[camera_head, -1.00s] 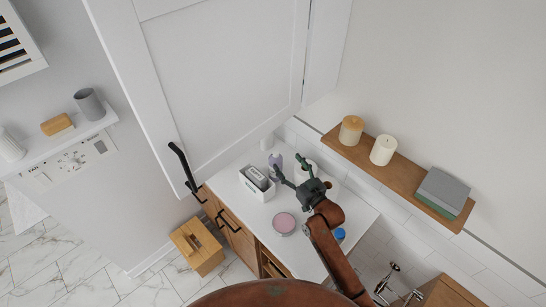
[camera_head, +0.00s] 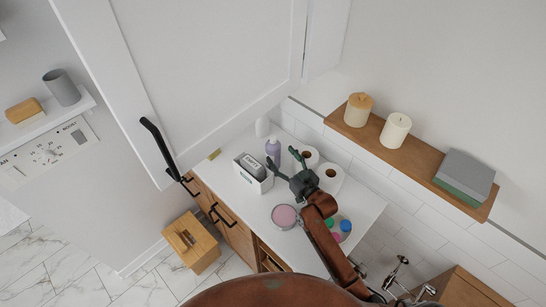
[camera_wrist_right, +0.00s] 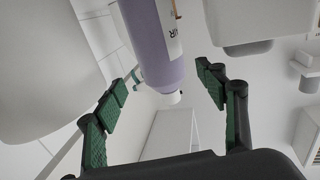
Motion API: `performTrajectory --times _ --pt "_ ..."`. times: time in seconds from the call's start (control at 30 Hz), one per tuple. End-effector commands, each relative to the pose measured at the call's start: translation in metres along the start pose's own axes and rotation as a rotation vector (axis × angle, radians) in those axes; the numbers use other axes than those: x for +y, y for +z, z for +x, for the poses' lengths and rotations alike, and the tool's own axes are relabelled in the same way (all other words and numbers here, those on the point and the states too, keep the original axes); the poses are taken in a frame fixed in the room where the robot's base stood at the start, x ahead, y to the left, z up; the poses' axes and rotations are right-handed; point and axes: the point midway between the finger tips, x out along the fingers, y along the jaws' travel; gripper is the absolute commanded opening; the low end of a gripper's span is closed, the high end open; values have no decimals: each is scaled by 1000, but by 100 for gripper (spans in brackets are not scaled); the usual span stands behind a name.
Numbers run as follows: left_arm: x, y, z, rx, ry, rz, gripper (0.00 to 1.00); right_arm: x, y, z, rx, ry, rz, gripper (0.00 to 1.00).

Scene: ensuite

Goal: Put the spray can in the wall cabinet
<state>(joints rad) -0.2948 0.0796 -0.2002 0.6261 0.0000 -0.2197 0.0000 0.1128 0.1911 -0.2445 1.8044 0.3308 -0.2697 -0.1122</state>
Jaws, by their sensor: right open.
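The spray can (camera_head: 273,150), lilac with a pale top, stands on the white counter. In the right wrist view the can (camera_wrist_right: 153,45) lies between and beyond the fingers, with a clear gap to each. My right gripper (camera_head: 281,156) is open and empty, just in front of the can; its green-padded fingers also show in the right wrist view (camera_wrist_right: 164,82). My left gripper is out of view.
A white box with a grey item (camera_head: 252,178) stands left of my gripper. Two paper rolls (camera_head: 331,178) stand close on its right. A pink round tin (camera_head: 284,216) and a blue-topped item (camera_head: 345,226) are nearer. A wooden shelf (camera_head: 415,160) holds candles.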

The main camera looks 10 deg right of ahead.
Motion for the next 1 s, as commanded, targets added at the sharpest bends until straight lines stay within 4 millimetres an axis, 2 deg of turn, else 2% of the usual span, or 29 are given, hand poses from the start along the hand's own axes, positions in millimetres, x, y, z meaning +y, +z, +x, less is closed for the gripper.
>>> performTrajectory --times 0.2,0.43,0.73,1.0 --pt "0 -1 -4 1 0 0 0 -2 -4 26 2 0 0 65" --pt "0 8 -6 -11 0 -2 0 -3 -2 56 0 1 1 65" --pt "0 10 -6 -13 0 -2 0 -3 -2 61 0 1 0 65" --pt "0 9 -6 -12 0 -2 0 -3 -2 61 0 1 0 47"
